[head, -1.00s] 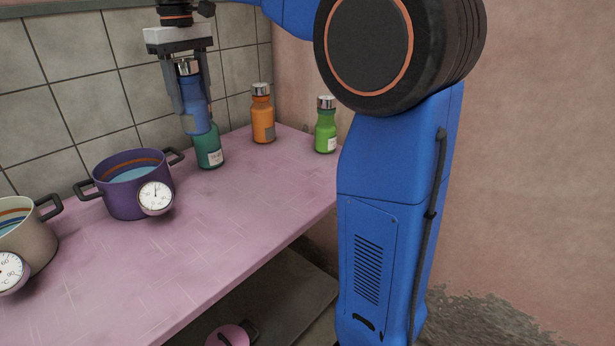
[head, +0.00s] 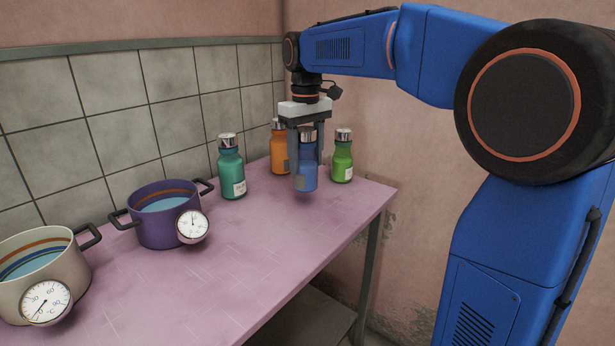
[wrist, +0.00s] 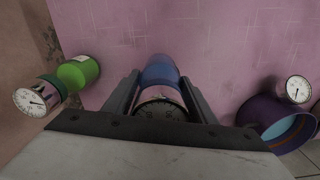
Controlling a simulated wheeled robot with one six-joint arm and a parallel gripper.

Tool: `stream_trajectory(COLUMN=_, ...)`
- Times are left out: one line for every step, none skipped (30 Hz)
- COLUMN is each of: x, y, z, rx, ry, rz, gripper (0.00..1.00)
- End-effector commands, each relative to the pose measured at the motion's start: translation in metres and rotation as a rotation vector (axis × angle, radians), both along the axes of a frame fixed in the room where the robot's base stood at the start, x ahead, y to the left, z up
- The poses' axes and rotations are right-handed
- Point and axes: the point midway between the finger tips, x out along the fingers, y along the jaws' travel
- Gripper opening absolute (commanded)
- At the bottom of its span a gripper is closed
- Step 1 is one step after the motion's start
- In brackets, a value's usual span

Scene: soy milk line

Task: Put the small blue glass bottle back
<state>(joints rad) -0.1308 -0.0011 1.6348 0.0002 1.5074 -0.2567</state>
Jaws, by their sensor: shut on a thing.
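The small blue glass bottle (head: 306,177) is upright between the fingers of my gripper (head: 309,172), which is shut on it. In the head view it is in front of the orange bottle (head: 277,152) and to the left of the green bottle (head: 342,163), near the right end of the pink table (head: 262,262). A shadow shows just below its base; I cannot tell whether it touches the table. In the wrist view the blue bottle (wrist: 160,72) is between the fingers, with the green bottle (wrist: 79,72) apart on the left.
A teal bottle (head: 231,176) stands to the left by the tiled wall. A purple pot (head: 157,227) with a dial and a cream pot (head: 75,272) with a dial stand further left. The table front is clear.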

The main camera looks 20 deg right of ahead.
Motion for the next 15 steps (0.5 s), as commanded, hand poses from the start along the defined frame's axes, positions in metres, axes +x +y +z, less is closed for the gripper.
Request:
stream_trajectory(x=0.000, y=0.000, z=-0.002, rx=0.000, ry=-0.001, rz=0.000, gripper=0.17)
stream_trajectory(x=0.000, y=0.000, z=-0.003, rx=0.000, ry=-0.001, rz=0.000, gripper=0.17)
stream_trajectory(x=0.000, y=0.000, z=-0.005, rx=0.000, ry=-0.001, rz=0.000, gripper=0.17)
stream_trajectory(x=0.000, y=0.000, z=-0.007, rx=0.000, ry=0.000, rz=0.000, gripper=0.17)
stream_trajectory(x=0.000, y=0.000, z=-0.010, rx=0.000, ry=0.001, rz=0.000, gripper=0.17)
stream_trajectory(x=0.000, y=0.000, z=-0.014, rx=0.000, ry=0.001, rz=0.000, gripper=0.17)
stream_trajectory(x=0.000, y=0.000, z=-0.018, rx=0.000, ry=0.001, rz=0.000, gripper=0.17)
stream_trajectory(x=0.000, y=0.000, z=-0.022, rx=0.000, ry=0.001, rz=0.000, gripper=0.17)
stream_trajectory(x=-0.001, y=0.000, z=-0.028, rx=0.000, ry=0.002, rz=0.000, gripper=0.17)
stream_trajectory(x=0.000, y=0.000, z=-0.032, rx=0.000, ry=0.001, rz=0.000, gripper=0.17)
stream_trajectory(x=0.000, y=0.000, z=-0.036, rx=0.000, ry=0.001, rz=0.000, gripper=0.17)
stream_trajectory(x=0.000, y=0.000, z=-0.040, rx=0.000, ry=0.001, rz=0.000, gripper=0.17)
stream_trajectory(x=-0.001, y=0.000, z=-0.042, rx=0.000, ry=0.001, rz=0.000, gripper=0.17)
stream_trajectory(x=0.000, y=0.000, z=-0.044, rx=0.000, ry=0.000, rz=0.000, gripper=0.17)
stream_trajectory(x=0.000, y=0.000, z=-0.044, rx=0.000, ry=-0.001, rz=0.000, gripper=0.17)
